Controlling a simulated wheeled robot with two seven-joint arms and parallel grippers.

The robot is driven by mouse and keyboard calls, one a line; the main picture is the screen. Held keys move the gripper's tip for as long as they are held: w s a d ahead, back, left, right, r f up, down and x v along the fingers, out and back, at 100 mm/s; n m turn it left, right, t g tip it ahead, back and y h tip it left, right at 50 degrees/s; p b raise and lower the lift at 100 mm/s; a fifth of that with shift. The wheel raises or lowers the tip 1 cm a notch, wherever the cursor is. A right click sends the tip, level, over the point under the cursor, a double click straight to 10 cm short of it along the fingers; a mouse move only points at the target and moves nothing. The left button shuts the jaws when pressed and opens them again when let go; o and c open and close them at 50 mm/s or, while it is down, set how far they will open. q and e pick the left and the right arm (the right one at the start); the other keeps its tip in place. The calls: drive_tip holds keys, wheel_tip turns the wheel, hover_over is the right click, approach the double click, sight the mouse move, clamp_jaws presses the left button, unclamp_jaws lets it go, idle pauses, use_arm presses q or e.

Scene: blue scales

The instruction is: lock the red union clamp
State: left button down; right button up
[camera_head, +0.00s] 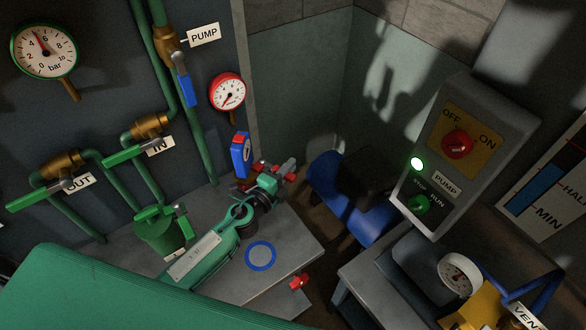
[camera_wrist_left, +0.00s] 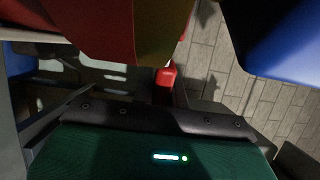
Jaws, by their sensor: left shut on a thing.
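The red union clamp (camera_head: 289,177) is at the back of the grey bench, partly hidden by my left gripper (camera_head: 272,180). Small red parts show on both sides of the gripper's green body. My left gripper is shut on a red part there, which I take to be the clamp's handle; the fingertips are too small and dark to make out. In the left wrist view a small red block (camera_wrist_left: 167,75) shows ahead of the gripper's dark front edge, and a large red surface (camera_wrist_left: 100,25) fills the upper left. Whether the clamp is closed cannot be told. My right gripper is not in view.
A blue gauge-like box (camera_head: 241,155) stands just behind the gripper. A blue motor (camera_head: 350,205) lies to the right. A blue ring (camera_head: 261,256) and a red tap-like part (camera_head: 298,282) are at the bench front. Green pipes and valves line the left wall; a pump switch box (camera_head: 462,165) stands right.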

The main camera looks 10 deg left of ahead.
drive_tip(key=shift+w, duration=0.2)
use_arm(q)
drive_tip(key=c, duration=1.4)
unclamp_jaws()
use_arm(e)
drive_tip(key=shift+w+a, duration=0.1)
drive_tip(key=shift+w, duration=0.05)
use_arm(q)
drive_tip(key=b+v, duration=0.4)
drive_tip(key=v, duration=0.8)
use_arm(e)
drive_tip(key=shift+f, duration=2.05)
